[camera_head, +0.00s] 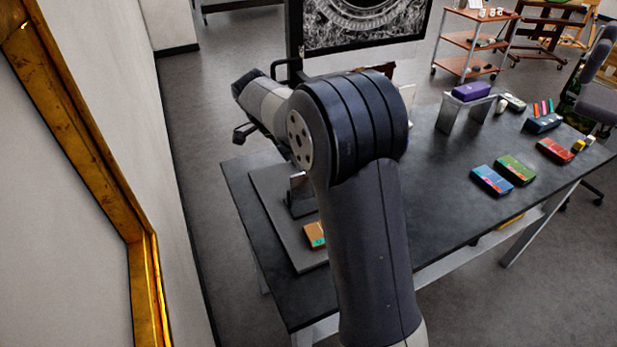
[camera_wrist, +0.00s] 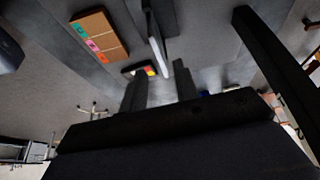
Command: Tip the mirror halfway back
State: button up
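A small upright panel, apparently the mirror (camera_wrist: 160,48), shows nearly edge-on in the wrist view, thin and pale with a dark edge. In the head view, a small shiny piece on a dark stand (camera_head: 300,196) is probably part of it, mostly hidden behind my arm. My gripper (camera_wrist: 160,88) has its two dark fingers apart, with a clear gap between them. The panel lies ahead of that gap, and I see no contact. I cannot tell its exact tilt. My fingertips are not clear in the head view.
A brown box with coloured tabs (camera_head: 315,235) lies by the stand on a grey board (camera_head: 272,205); it also shows in the wrist view (camera_wrist: 98,36). The dark table (camera_head: 440,220) holds blue and green boxes (camera_head: 492,180) at right. A gilt frame (camera_head: 85,120) lines the left wall.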

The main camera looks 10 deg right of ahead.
jog(key=p, duration=0.1)
send_over(308, 198)
jog(key=f, duration=0.8)
jog(key=shift+w+d+f, duration=0.15)
jog(key=shift+w+f, duration=0.1)
jog(key=shift+w, duration=0.05)
jog(key=shift+c, duration=0.2)
grip_shut()
